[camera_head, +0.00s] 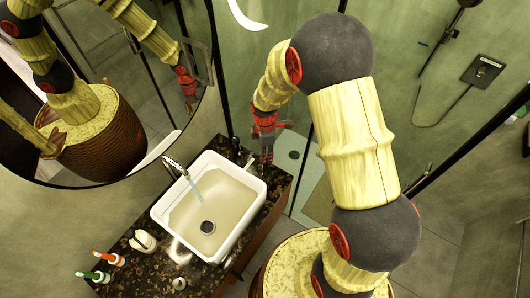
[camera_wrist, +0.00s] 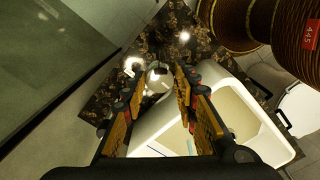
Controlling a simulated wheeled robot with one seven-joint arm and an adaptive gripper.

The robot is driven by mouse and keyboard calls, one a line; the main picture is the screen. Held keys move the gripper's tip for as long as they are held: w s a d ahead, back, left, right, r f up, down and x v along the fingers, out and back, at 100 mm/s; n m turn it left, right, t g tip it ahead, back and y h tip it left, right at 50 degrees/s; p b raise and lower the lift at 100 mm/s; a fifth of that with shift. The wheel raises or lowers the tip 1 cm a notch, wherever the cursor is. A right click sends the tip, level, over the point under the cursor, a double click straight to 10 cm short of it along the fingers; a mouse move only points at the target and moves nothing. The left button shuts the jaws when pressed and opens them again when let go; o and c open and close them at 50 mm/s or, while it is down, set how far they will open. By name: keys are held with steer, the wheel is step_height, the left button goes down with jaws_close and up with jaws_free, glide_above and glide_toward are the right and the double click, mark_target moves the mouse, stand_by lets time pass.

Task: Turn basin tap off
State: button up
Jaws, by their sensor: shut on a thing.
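The basin tap (camera_head: 176,167) is a thin chrome spout at the left rim of the white basin (camera_head: 159,212). A pale blue stream of water (camera_head: 194,188) runs from it into the basin. My gripper (camera_head: 267,158) points down near the basin's upper right corner, apart from the spout. In the wrist view its fingers (camera_wrist: 158,74) stand some way apart, with a bright, shiny shape between them. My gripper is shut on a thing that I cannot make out. The basin (camera_wrist: 146,137) also shows under the fingers there. The tap's handle is not clear in either view.
The dark speckled counter (camera_head: 140,262) holds toothbrushes (camera_head: 98,277) and a pale soap item (camera_head: 144,241) at its left end. A round mirror (camera_head: 110,60) hangs close on the left. A glass shower panel stands right of the counter. Open floor (camera_head: 440,240) lies at right.

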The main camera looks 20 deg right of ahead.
steer(key=m+p, duration=0.1)
steer(key=m, duration=0.7)
steer(key=shift+m+p, duration=0.35)
steer(key=shift+m, duration=0.05)
steer(key=m, duration=0.4)
steer(key=shift+m+p, duration=0.3)
steer(key=shift+m, duration=2.2)
steer(key=o, duration=1.1)
steer(key=shift+o, duration=0.2)
